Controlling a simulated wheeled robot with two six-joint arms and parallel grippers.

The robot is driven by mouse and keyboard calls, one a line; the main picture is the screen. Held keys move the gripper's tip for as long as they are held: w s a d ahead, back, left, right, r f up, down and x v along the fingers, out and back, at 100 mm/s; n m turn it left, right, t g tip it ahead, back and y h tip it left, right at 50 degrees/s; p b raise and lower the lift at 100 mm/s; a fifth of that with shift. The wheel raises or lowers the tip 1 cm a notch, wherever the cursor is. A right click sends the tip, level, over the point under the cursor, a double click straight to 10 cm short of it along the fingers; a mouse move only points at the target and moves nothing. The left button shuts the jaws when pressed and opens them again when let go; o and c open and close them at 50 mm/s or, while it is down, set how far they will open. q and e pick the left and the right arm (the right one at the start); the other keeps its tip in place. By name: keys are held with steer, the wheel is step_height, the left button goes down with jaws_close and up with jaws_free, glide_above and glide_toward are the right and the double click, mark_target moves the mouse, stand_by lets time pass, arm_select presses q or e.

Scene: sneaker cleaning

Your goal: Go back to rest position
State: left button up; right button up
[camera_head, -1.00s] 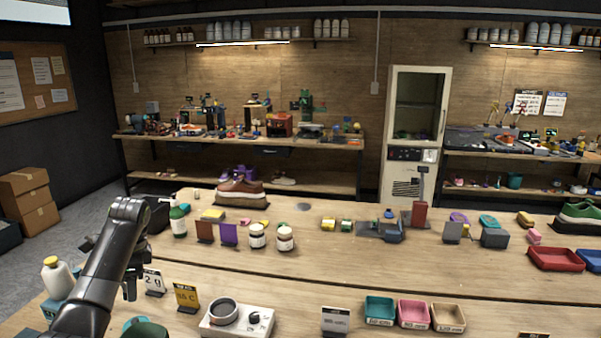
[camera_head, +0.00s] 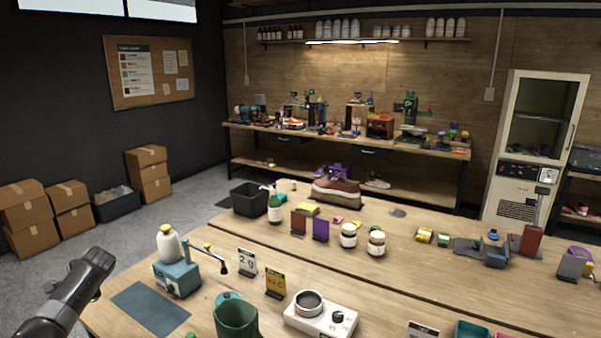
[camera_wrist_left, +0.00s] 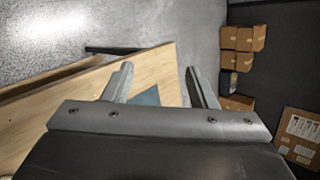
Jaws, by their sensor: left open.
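My left arm (camera_head: 68,296) shows at the lower left of the head view, left of the front table; its fingers are not seen there. In the left wrist view my left gripper (camera_wrist_left: 160,84) has its two fingers spread wide apart with nothing between them. Beyond the fingers lie the wooden table top (camera_wrist_left: 72,112) with a blue-grey mat (camera_wrist_left: 147,96), and the grey floor. My right arm and gripper are in neither view.
The front table (camera_head: 215,295) holds a blue-grey mat (camera_head: 150,307), a white bottle on a teal base (camera_head: 178,279), a green cup (camera_head: 236,319) and a white device (camera_head: 320,316). Cardboard boxes (camera_head: 30,222) stand by the left wall. The floor (camera_head: 130,240) between is clear.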

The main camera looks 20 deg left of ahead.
arm_select(q)
steer(key=s+a+f+t+y, duration=0.1)
steer(key=s+a+f, duration=0.3)
steer(key=s+f, duration=0.4)
steer(key=s+a+f, duration=0.3)
steer(key=s+f, duration=0.3)
steer(key=s, duration=0.4)
steer(key=s+f+n+t, duration=0.1)
steer(key=s+f, duration=0.2)
steer(key=s, duration=0.6)
steer(key=s+f, duration=0.4)
steer(key=s, duration=0.5)
steer(key=s+d+f+n+h, duration=0.1)
steer(key=s+d+f+h, duration=0.15)
steer(key=d+f, duration=0.9)
steer(key=s+d+f+n+h, duration=0.1)
steer(key=d+f+h, duration=0.2)
steer(key=d+f, duration=0.85)
steer(key=d+f+n+h, duration=0.1)
steer(key=d+f+h, duration=0.15)
steer(key=d, duration=1.45)
steer(key=d+f+n+h, duration=0.1)
steer(key=d+f, duration=0.3)
steer(key=d, duration=1.3)
step_height(320, 180, down, 7)
steer(key=a+b, duration=0.2)
steer(key=b, duration=0.5)
steer(key=shift+s+g+b, duration=0.15)
steer(key=shift+g+b, duration=0.15)
